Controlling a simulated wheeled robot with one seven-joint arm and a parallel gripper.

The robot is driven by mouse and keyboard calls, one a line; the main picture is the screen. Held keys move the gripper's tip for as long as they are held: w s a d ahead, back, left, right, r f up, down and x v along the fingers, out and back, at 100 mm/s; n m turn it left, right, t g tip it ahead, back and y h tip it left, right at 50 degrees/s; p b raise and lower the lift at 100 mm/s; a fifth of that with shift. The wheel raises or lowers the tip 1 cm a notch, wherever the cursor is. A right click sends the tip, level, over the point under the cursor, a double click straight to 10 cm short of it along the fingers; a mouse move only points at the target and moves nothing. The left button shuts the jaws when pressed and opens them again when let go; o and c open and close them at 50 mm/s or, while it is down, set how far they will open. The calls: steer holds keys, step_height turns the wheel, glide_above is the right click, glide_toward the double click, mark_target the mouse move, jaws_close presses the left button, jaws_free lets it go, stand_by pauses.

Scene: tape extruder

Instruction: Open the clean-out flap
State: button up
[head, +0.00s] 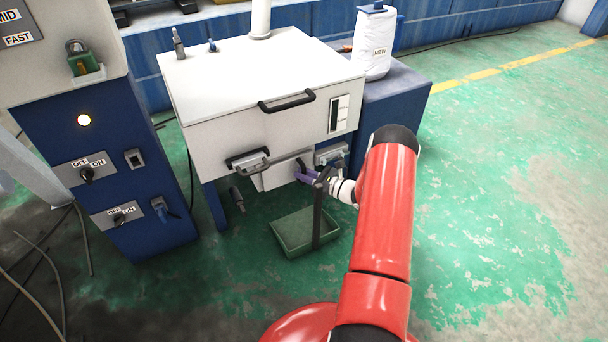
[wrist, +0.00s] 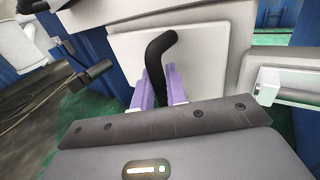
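The clean-out flap (head: 278,176) is a white panel low on the front of the white machine box. It fills much of the wrist view (wrist: 215,50), with a bent black handle (wrist: 160,52) at its middle. My gripper (head: 306,176) is at this handle. Its purple fingers (wrist: 160,82) lie on either side of the handle with no clear gap, and look shut on it. The handle's lower end is hidden behind my gripper body. In the head view the flap's right part is partly hidden by my gripper. Whether the flap stands slightly ajar is hard to tell.
Latches flank the flap, one on the left (head: 248,161) and one on the right (head: 331,153). A green tray (head: 291,242) lies on the floor below. A blue control cabinet (head: 150,225) stands left. The floor at right is clear.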

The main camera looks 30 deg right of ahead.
jaws_close()
steer(key=s, duration=0.1)
steer(key=s+a, duration=0.1)
steer(key=s, duration=0.1)
steer(key=shift+s+a+p, duration=0.2)
steer(key=shift+a+p, duration=0.15)
steer(key=shift+a, duration=0.05)
steer(key=shift+o, duration=2.1)
jaws_free()
steer(key=v, duration=0.8)
steer(key=shift+p, duration=0.35)
